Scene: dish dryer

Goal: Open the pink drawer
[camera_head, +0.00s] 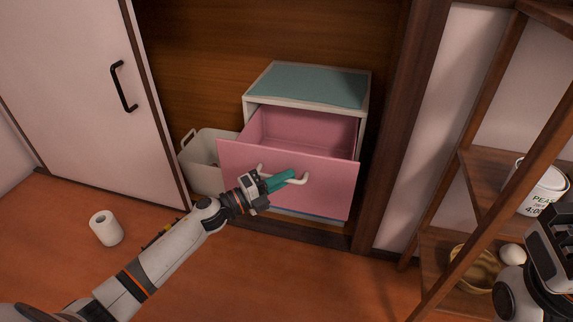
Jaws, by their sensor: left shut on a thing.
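The pink drawer (329,188) is pulled out of a small cabinet with a teal top (310,85). Its inside shows and looks empty. A white curved handle (303,180) is on its front. My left gripper (288,178) is at the drawer front, its teal fingers shut on the handle. The fingers hide the middle of the handle. My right gripper (552,245) is only partly in view at the right edge, beside the shelf; its fingertips cannot be made out.
A white basket (203,163) stands left of the cabinet. A paper roll (106,228) stands on the wooden floor. A sliding door (75,100) with a black handle is at the left. A wooden shelf (484,180) with a can (536,188) and a bowl (474,268) is at the right.

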